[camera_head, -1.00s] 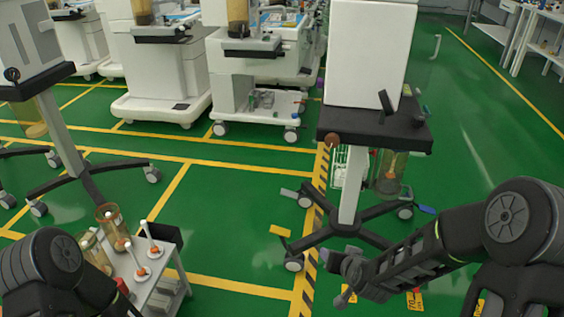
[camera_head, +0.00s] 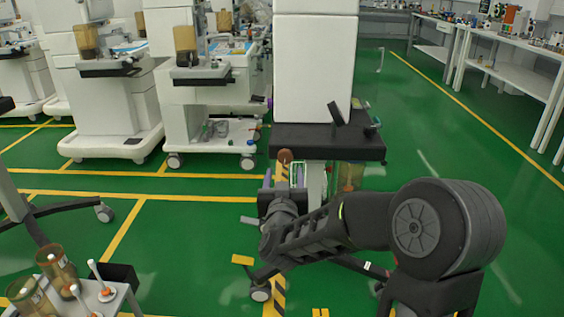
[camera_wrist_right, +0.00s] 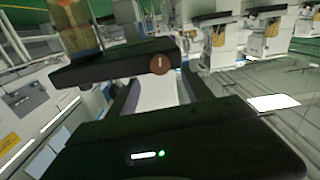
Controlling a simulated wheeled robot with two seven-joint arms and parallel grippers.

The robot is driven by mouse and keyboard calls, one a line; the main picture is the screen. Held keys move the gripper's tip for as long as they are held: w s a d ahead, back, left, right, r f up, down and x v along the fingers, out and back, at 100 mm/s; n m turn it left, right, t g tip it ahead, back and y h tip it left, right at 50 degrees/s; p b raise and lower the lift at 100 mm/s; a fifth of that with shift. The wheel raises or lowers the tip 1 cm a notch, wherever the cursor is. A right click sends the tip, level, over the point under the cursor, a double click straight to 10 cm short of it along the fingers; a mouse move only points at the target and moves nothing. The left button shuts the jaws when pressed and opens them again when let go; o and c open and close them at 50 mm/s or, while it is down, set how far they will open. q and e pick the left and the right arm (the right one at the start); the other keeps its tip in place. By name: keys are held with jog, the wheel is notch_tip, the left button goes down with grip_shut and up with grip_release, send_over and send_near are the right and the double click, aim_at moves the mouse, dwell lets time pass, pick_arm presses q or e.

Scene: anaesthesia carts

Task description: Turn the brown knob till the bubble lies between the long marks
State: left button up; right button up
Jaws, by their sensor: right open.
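The brown knob (camera_head: 285,156) is a round knob on the front edge of the dark shelf (camera_head: 330,141) of the nearest white cart (camera_head: 314,70). In the right wrist view the brown knob (camera_wrist_right: 160,63) sits on the black shelf edge (camera_wrist_right: 115,66), beyond the gripper. My right gripper (camera_head: 284,180) is just below and in front of the knob. It is open and empty, with a gap between it and the knob. The bubble and the long marks cannot be made out in either view. My left gripper is out of view.
An amber canister (camera_head: 350,176) hangs under the shelf, partly behind my right arm. A small grey cart with amber jars (camera_head: 57,266) stands at lower left. More white carts (camera_head: 107,100) stand behind. The green floor at right is clear.

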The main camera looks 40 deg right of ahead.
aim_at(285, 159)
jog(key=x, duration=0.7)
jog(key=shift+w+d+b, duration=0.25)
jog(key=shift+w+b, duration=0.05)
jog(key=shift+b, duration=0.05)
jog(key=shift+c, duration=0.6)
grip_shut()
jog(key=n+p, duration=0.3)
jog(key=shift+r+n, duration=0.25)
jog(key=shift+n, duration=0.15)
jog(key=shift+f+n+p, duration=0.1)
jog(key=shift+n+p, duration=0.35)
jog(key=shift+n, duration=0.05)
jog(key=shift+f, duration=0.15)
